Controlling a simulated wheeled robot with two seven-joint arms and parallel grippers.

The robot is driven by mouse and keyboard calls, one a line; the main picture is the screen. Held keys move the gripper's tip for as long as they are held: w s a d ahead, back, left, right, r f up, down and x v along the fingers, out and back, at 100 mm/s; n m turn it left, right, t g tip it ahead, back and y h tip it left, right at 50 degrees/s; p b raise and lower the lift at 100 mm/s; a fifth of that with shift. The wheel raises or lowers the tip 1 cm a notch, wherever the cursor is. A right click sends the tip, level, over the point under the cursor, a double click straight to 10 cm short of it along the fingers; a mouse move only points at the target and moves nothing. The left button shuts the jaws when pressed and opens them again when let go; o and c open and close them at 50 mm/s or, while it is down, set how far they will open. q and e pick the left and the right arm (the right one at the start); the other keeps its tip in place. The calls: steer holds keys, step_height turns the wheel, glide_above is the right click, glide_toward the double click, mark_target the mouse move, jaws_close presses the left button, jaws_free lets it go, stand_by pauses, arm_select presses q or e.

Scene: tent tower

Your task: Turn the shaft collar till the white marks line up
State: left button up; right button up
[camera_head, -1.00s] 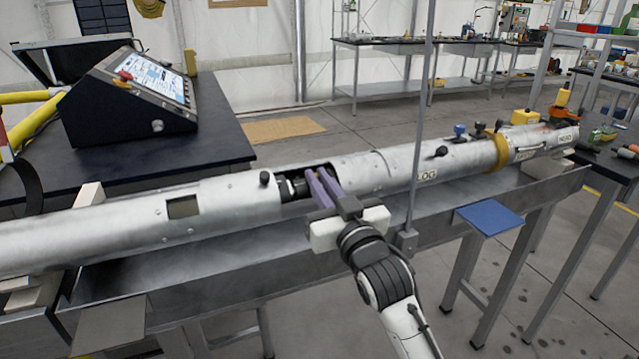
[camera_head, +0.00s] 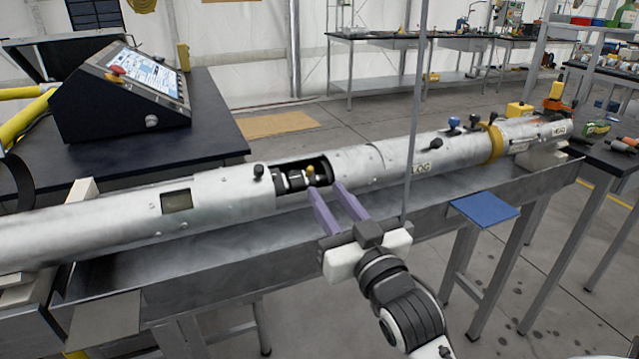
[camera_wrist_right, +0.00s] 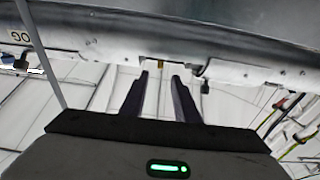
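A long silver tube (camera_head: 226,196) lies across the metal trough. A cut-out near its middle shows a dark shaft with a collar (camera_head: 294,180) and a small brass-coloured knob (camera_head: 311,171). White marks on the collar are too small to make out. My right gripper (camera_head: 327,189) is in front of the tube, just right of and below the collar. Its two purple fingers are apart with nothing between them. In the right wrist view the fingers (camera_wrist_right: 160,75) also show a clear gap below the tube (camera_wrist_right: 180,65). My left gripper is out of view.
A thin grey upright post (camera_head: 416,110) stands close to the right of my right gripper. A metal trough (camera_head: 250,235) runs under the tube, with a blue pad (camera_head: 484,208) at its front right. A control console (camera_head: 120,95) sits on the dark table at left.

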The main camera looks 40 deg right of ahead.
steer(key=v, duration=0.3)
stand_by(0.5)
steer(key=s+a+f+n+g+y, duration=0.1)
steer(key=s+a+f+g+y, duration=0.2)
steer(key=f, duration=0.5)
steer(key=s+a+f+n+g, duration=0.15)
steer(key=f+g, duration=0.25)
steer(key=f, duration=0.4)
steer(key=s+a+f+n+g+y, duration=0.1)
steer(key=s+a+f+g, duration=0.25)
steer(key=s+f, duration=0.35)
steer(key=s+a+f+n+g+y, duration=0.1)
steer(key=s+a+f+g, duration=0.2)
steer(key=s+f+g, duration=0.35)
steer(key=w+a+f+t+y+p, duration=0.1)
steer(key=w+a+f+t+y, duration=0.1)
steer(key=a+f+t, duration=0.4)
steer(key=shift+w+f+t+p, duration=0.2)
steer(key=shift+f+t+p, duration=0.15)
steer(key=shift+f, duration=0.4)
